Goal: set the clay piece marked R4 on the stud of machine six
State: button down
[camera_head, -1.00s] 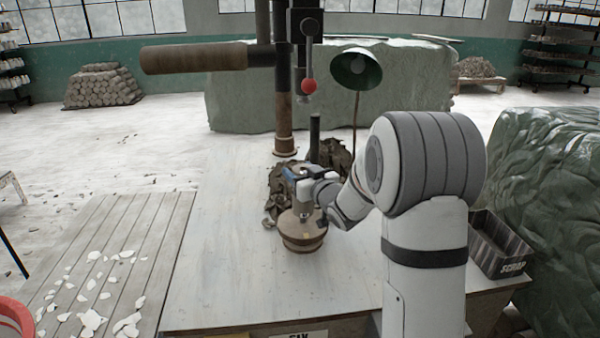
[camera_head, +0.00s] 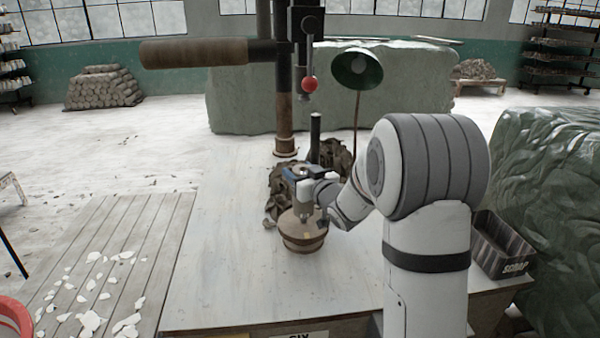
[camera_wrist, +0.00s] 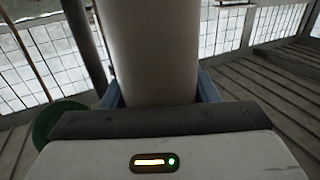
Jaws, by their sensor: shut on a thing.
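A brown, round clay piece (camera_head: 303,241) with a wide lower body stands upright toward the middle of the pale bench. No R4 mark is readable on it. My gripper (camera_head: 306,207) is over its top, shut on its narrower upper part. In the wrist view, a smooth beige column, the clay piece (camera_wrist: 155,55), stands between the blue finger pads of my gripper (camera_wrist: 160,95). Whether its base touches the bench is hard to tell. A dark upright post (camera_head: 315,140) stands behind my gripper; I cannot tell whether it is the stud.
The bench (camera_head: 220,270) has a partly cut-off SIX label (camera_head: 300,335) at its front. A machine column (camera_head: 284,125) and a green lamp (camera_head: 356,70) rise behind. A dark cloth-like heap (camera_head: 335,158) lies near the post. A SCRAP bin (camera_head: 497,245) stands right. The bench's left side is clear.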

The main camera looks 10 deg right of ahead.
aim_at(305, 209)
jog(key=shift+f+b, duration=1.6)
jog(key=shift+b, duration=0.05)
jog(key=c, duration=0.7)
grip_release()
jog(key=shift+r, duration=0.1)
jog(key=shift+o, duration=1.2)
jog(key=v, duration=0.8)
